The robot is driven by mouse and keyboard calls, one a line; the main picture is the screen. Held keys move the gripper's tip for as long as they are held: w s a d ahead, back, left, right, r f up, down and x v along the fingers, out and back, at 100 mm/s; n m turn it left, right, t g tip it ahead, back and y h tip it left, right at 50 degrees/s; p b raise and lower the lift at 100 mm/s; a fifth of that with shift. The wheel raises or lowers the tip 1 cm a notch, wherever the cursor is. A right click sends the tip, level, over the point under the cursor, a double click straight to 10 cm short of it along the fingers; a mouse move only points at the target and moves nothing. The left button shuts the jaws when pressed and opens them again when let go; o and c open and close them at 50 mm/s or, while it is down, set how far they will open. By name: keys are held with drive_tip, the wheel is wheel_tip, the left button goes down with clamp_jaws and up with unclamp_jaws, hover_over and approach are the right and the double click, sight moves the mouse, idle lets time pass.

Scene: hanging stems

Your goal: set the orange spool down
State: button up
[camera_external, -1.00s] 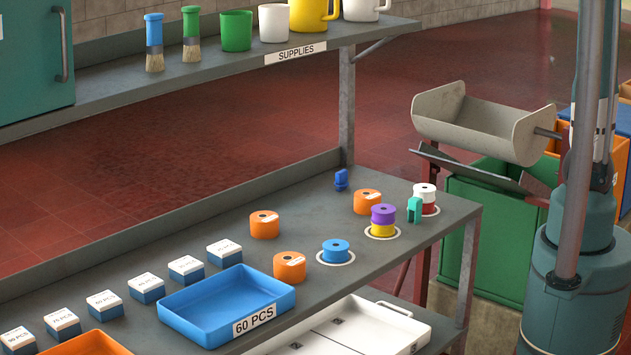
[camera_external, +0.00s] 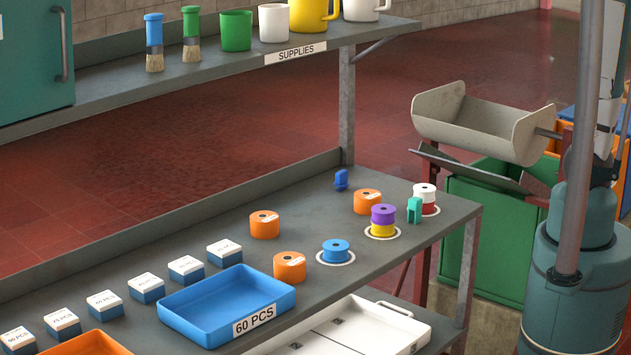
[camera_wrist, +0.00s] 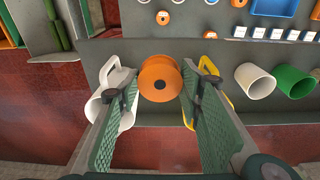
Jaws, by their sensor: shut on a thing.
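My gripper and this spool are outside the external view. On the bench, a blue spool (camera_external: 335,246) lies on a white ring, a purple spool (camera_external: 383,211) is stacked on a yellow one (camera_external: 383,230), and a white spool (camera_external: 424,188) is stacked on a red one (camera_external: 429,208), also at white rings.
Orange rolls with labels (camera_external: 264,229) stand on the bench (camera_external: 215,222). A blue tray (camera_external: 190,330) and small labelled boxes (camera_external: 104,304) are at the left. The upper shelf (camera_external: 110,80) holds a white mug (camera_external: 361,9), a yellow mug (camera_external: 309,14), cups and brushes.

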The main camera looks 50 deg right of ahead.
drive_tip(key=s+a+n+p, duration=0.1)
drive_tip(key=s+a+n, duration=0.2)
drive_tip(key=s+a, duration=1.4)
drive_tip(key=s+a+f+n+p, duration=0.1)
drive_tip(key=s+a+n, duration=0.1)
drive_tip(key=s+a, duration=0.5)
drive_tip(key=s+a+f+n+p, duration=0.1)
drive_tip(key=s+a+f+n, duration=0.1)
drive_tip(key=s, duration=0.9)
wheel_tip(320, 180, down, 57)
drive_tip(key=shift+a+f+y, duration=0.15)
drive_tip(key=shift+f+y, duration=0.05)
drive_tip(key=shift+y, duration=0.2)
drive_tip(key=shift+w, duration=0.1)
drive_tip(key=shift+w, duration=0.1)
drive_tip(key=p, duration=0.3)
hover_over(311, 244)
idle(0.4)
